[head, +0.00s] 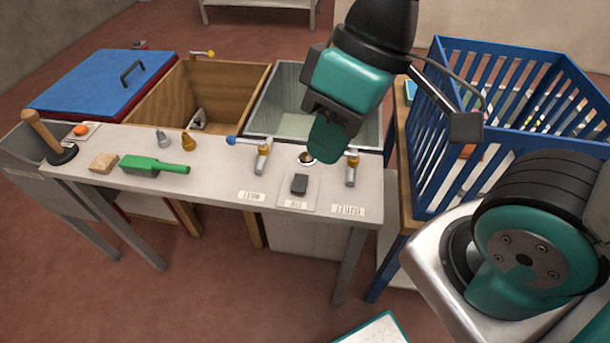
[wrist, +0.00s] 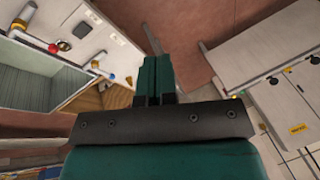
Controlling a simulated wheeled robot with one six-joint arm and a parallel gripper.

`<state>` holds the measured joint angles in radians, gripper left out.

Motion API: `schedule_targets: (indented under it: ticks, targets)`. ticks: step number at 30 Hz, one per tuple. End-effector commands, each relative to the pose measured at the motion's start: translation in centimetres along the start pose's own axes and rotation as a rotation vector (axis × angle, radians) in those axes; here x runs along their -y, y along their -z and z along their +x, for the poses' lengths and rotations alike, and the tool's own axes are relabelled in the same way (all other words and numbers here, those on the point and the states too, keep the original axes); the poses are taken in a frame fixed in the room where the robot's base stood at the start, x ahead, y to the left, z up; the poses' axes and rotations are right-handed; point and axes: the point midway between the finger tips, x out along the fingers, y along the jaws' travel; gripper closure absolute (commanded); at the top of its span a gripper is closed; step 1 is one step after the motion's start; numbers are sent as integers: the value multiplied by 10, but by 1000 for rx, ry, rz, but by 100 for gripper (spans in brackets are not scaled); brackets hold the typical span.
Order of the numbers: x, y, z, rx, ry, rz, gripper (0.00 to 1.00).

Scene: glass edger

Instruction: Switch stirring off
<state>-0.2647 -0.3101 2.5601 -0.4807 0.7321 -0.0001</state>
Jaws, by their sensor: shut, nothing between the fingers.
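A small black switch (head: 299,184) sits on a pale plate on the grey bench, between the labels for inlet and outlet. The plate's own label is too small to read surely. The switch also shows at the upper left of the wrist view (wrist: 81,30). My gripper (head: 325,143) is shut and empty, above the back of the bench and apart from the switch. Its closed teal fingers (wrist: 158,78) show in the wrist view. Which way the switch is set cannot be told.
A round metal fitting (head: 306,158) lies close under my gripper. A blue slatted crate (head: 432,150) stands right.

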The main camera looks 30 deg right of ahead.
Motion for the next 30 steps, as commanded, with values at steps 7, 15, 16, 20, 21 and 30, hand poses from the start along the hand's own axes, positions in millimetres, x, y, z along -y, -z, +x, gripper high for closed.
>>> schedule_targets:
  ticks: [7, 15, 16, 20, 21, 30]
  targets:
    - [-24, 12, 22, 20, -37, -37, 100]
    - [-131, 66, 101, 155, -191, -215, 100]
    - [-141, 71, 108, 170, -203, -232, 100]
    - [-174, 88, 131, 227, -239, -290, 100]
    - [-180, 90, 134, 239, -246, -301, 100]
    - [-189, 97, 135, 259, -256, -322, 100]
